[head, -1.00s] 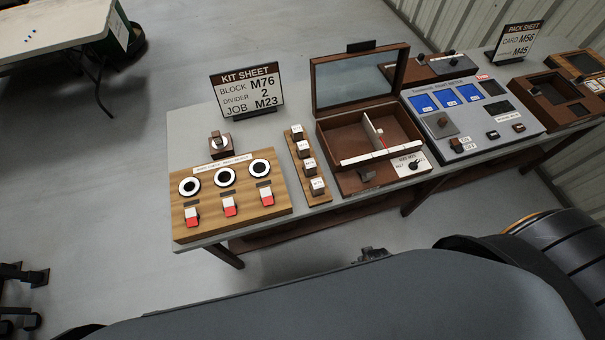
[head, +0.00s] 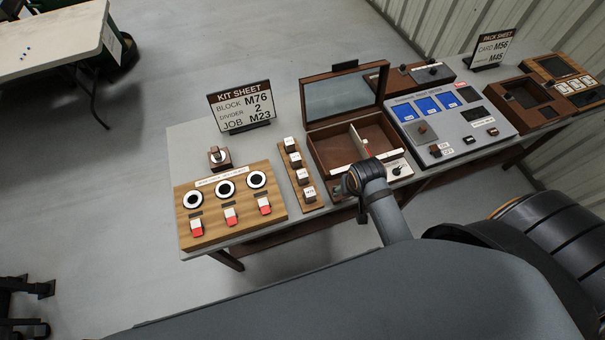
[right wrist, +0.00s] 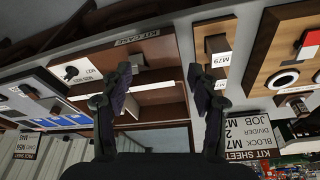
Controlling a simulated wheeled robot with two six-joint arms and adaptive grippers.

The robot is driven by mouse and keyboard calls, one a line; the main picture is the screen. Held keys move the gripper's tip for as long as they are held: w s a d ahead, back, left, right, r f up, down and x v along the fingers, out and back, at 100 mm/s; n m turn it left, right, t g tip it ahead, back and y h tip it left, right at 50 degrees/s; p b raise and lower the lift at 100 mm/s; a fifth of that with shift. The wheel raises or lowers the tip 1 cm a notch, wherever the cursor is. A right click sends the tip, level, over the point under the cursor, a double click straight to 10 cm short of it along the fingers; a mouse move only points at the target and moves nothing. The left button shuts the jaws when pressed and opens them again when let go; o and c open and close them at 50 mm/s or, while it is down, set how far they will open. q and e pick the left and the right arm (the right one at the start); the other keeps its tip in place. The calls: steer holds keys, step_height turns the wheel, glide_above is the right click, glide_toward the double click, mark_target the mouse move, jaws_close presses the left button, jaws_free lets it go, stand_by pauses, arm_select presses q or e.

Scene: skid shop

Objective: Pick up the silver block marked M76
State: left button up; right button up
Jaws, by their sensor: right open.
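Several small silver blocks (head: 302,174) stand in a row on a narrow wooden rack (head: 292,158) in the head view; their labels are too small to read there, so I cannot tell which is M76. In the right wrist view one block (right wrist: 216,44) has a label reading M79 beside it, and a further label is partly hidden by a finger. My right gripper (right wrist: 162,88) is open and empty, with the case between its fingers in that view. In the head view my right gripper (head: 345,188) is at the case's front edge, right of the rack's near end. My left gripper is out of view.
The kit sheet (head: 241,106) reads block M76, divider 2, job M23. A wooden panel (head: 236,229) with dials and red switches lies left of the rack. The open brown case (head: 322,153) stands right of it, then a grey console (head: 470,130). Its raised lid is behind.

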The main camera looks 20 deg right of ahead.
steer(key=w+a+m+g, duration=0.1)
steer(key=w+a+m, duration=0.3)
steer(key=w+m, duration=0.4)
steer(key=m+g+y, duration=0.1)
steer(key=m+g, duration=0.1)
steer(key=m, duration=0.5)
glide_above(302, 174)
steer(key=shift+s+f+p, duration=0.15)
steer(key=shift+f+p, duration=0.2)
steer(key=shift+f, duration=0.4)
steer(key=f, duration=0.2)
steer(key=f+b, duration=0.1)
steer(key=f, duration=0.1)
steer(key=shift+s+d+f, duration=0.2)
steer(key=shift+f, duration=0.05)
steer(key=shift+w+f+b, duration=0.15)
steer(key=shift+f+b, duration=0.35)
steer(key=f+b, duration=0.1)
steer(key=b, duration=0.1)
steer(key=f+b, duration=0.4)
steer(key=b, duration=0.1)
steer(key=shift+w+a+f, duration=0.1)
steer(key=shift+w+f, duration=0.05)
steer(key=shift+w, duration=0.1)
steer(key=shift+r, duration=0.2)
jaws_close()
